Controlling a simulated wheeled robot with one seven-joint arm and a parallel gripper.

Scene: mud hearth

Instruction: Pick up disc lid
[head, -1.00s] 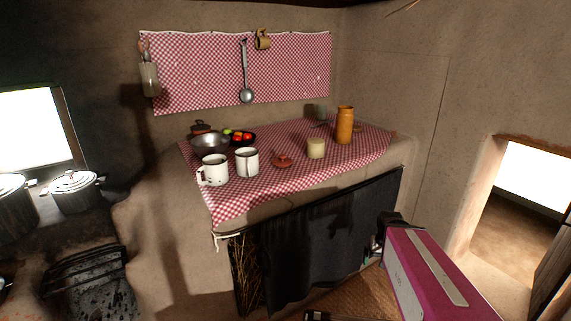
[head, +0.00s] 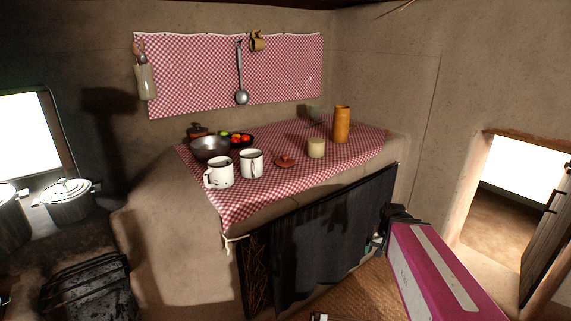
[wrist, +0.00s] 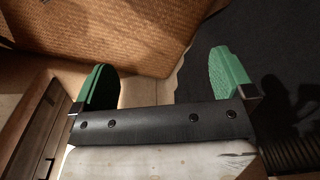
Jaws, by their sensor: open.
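The disc lid (head: 285,161), a small reddish-brown disc with a knob, lies on the red checked cloth (head: 262,190) near the front of the ledge in the head view. It sits right of the white mugs and left of the cream pot. My gripper (wrist: 164,75) is open in the wrist view, its two green fingers wide apart with nothing between them. In the head view my magenta arm is low at the right, in front of the ledge, and the fingers are hardly visible. The lid is not in the wrist view.
Two white mugs (head: 219,172) (head: 251,163), a metal bowl (head: 211,148), a cream pot (head: 316,147) and an orange jar (head: 341,125) stand around the lid. A dark curtain (head: 325,245) hangs below the ledge. The woven mat (wrist: 125,30) shows in the wrist view.

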